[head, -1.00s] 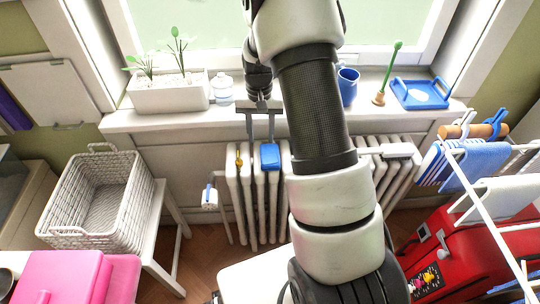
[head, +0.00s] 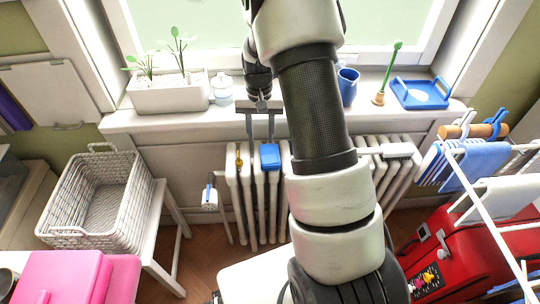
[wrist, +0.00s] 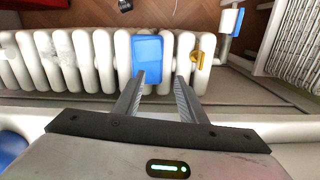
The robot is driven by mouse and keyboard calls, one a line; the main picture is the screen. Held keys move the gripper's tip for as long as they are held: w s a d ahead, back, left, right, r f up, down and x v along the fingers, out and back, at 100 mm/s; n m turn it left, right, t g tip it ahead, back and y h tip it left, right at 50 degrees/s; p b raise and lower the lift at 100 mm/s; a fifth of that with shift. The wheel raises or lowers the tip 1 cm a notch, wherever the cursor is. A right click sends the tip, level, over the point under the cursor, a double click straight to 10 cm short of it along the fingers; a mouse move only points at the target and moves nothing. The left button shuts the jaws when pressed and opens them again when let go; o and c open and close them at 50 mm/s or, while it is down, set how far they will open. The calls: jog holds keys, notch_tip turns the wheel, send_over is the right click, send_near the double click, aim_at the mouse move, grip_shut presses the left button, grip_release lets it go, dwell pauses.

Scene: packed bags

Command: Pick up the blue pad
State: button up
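The blue pad (head: 270,156) is a small rounded block on the top of the white radiator (head: 246,200), below the windowsill. In the wrist view the blue pad (wrist: 147,52) lies ahead of my gripper, mostly in line with the left finger. My gripper (head: 260,141) reaches down in front of the sill with its two fingers spread and nothing between them. In the wrist view my gripper (wrist: 161,76) is open, its left fingertip close to the pad's near edge. I cannot tell whether they touch.
A yellow item (head: 239,160) hangs on the radiator just left of the pad. The windowsill (head: 300,113) is close behind the fingers. It holds a planter (head: 168,97), a jar (head: 222,88), a blue mug (head: 347,87) and a blue tray (head: 420,93). A wicker basket (head: 58,215) stands left.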

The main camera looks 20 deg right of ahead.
jog(key=o, duration=0.4)
jog(key=shift+r, duration=0.35)
jog(key=o, duration=0.4)
jog(key=shift+n, duration=0.6)
jog(key=s+r, duration=0.1)
jog(key=r, duration=0.2)
jog(key=d+r, duration=0.1)
jog(key=r, duration=0.2)
jog(key=s+d+r, duration=0.1)
jog(key=r, duration=0.2)
jog(key=shift+s+b, duration=0.3)
jog(key=shift+s, duration=0.05)
jog(key=b, duration=0.2)
send_over(270, 155)
notch_tip(270, 155, down, 11)
jog(key=shift+r, duration=0.1)
jog(key=shift+w+f+b, duration=0.1)
jog(key=shift+f+b, duration=0.75)
jog(key=shift+f, duration=2.15)
